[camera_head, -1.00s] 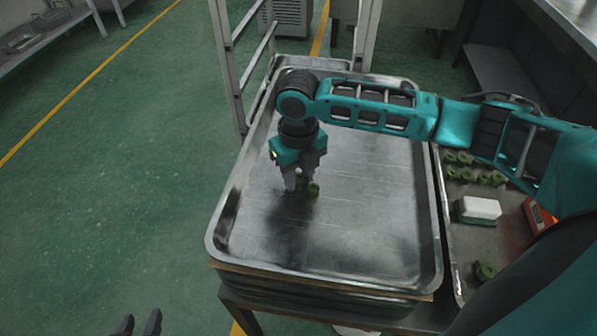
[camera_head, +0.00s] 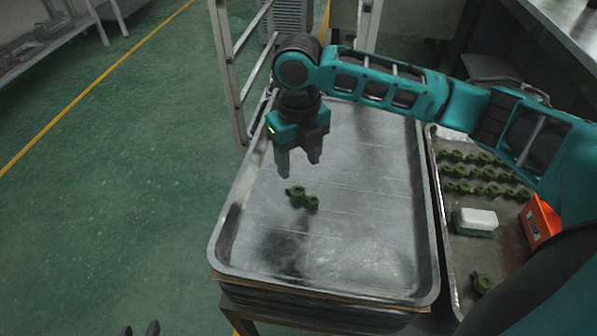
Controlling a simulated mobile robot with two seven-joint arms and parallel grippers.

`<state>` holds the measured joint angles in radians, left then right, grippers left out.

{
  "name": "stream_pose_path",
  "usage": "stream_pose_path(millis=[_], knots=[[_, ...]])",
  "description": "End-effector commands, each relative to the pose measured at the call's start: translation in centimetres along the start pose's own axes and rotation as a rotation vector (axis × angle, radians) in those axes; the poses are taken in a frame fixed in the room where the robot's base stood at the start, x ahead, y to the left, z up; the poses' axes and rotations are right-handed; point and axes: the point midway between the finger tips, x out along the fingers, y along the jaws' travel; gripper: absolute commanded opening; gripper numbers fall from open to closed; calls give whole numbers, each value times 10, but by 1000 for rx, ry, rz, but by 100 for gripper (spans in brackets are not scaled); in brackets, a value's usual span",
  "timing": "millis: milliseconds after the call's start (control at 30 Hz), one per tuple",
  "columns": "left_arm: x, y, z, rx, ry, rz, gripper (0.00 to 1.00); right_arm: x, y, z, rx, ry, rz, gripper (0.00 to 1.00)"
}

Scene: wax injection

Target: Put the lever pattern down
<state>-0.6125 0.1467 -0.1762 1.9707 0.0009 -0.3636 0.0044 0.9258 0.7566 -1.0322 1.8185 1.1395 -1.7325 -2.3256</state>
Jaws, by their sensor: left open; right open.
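The green lever pattern (camera_head: 303,199) lies on the bare floor of the large metal tray (camera_head: 365,235), left of the tray's middle. My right gripper (camera_head: 299,170) is on the arm that comes in from the right. It is open and empty, a little above the pattern and apart from it. My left gripper (camera_head: 141,330) shows only as dark fingertips at the bottom edge, left of the tray, over the green floor. The rest of it is cut off by the frame.
A second tray (camera_head: 449,250) on the right holds several green patterns (camera_head: 483,175), a white block on a green base (camera_head: 476,221) and an orange box (camera_head: 541,220). A metal rack (camera_head: 228,75) stands behind the large tray, which is otherwise empty.

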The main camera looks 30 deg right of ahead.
Motion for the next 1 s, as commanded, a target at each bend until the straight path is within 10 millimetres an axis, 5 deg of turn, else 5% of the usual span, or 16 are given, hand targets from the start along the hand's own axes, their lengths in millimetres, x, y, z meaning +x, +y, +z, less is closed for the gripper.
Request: stream_pose_path(millis=[300,1000], knots=[[-4,-5,7,1,-18,-11,43,-35,0,0,0,1,0,58],[-4,-4,4,-3,-10,-11,43,-36,0,0,0,2,0,58]])
